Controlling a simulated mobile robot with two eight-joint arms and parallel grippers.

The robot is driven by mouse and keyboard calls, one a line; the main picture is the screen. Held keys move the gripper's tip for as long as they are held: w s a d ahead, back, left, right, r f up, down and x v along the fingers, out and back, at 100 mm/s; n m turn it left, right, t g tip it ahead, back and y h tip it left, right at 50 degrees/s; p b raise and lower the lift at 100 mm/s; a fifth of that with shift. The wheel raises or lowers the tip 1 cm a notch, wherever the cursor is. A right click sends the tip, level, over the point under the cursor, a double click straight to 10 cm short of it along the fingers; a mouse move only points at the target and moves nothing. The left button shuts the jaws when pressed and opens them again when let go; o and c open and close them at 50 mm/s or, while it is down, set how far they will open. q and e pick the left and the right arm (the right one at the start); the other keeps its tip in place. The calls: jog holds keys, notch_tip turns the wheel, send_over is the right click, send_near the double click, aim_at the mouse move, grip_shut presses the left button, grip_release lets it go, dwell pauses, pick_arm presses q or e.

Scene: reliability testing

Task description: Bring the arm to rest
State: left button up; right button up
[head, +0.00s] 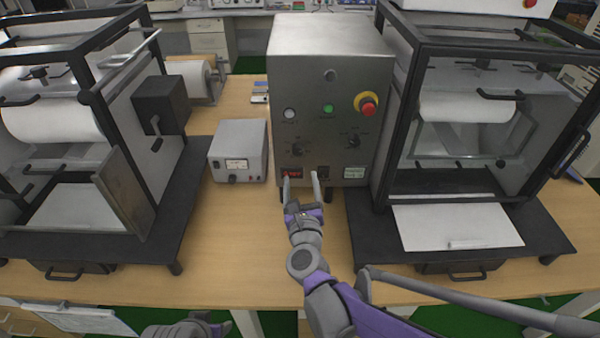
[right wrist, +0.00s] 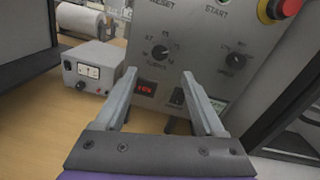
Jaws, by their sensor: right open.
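My right gripper (head: 301,186) is open in front of the lower part of the grey control box (head: 330,55). In the right wrist view, its two fingers (right wrist: 160,95) point at the box's front panel, with nothing between them. A red-lit display (right wrist: 146,87) and a dark switch (right wrist: 177,97) show between the fingers. I cannot tell whether the fingertips touch the panel. My left gripper (head: 219,328) shows only in part at the bottom edge of the head view, low in front of the table; its jaws are not clear.
A small grey meter box (head: 238,151) stands left of the control box. Black-framed roller machines stand at left (head: 130,165) and right (head: 400,150). The panel has a red emergency button (head: 367,104), a green button (head: 327,108) and knobs. The wooden table (head: 240,240) is clear in front.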

jog(key=shift+s, duration=0.2)
dwell(0.4)
jog(key=s+d+f+n+g+p, duration=0.1)
jog(key=s+d+f+n+g, duration=0.2)
jog(key=s+n, duration=0.6)
jog(key=s+d+f+n+g+p, duration=0.1)
jog(key=s+d+f+n+g, duration=0.2)
jog(key=n, duration=1)
jog(key=s+d+f+n+g+h, duration=0.1)
jog(key=s+d+f+n+g, duration=0.2)
jog(key=s+d+n+g, duration=0.3)
jog(key=s+d+n, duration=0.5)
jog(key=s, duration=0.4)
jog(key=shift+s+f+g+p, duration=0.25)
jog(key=shift+f+g+p, duration=0.05)
jog(key=shift+p, duration=0.1)
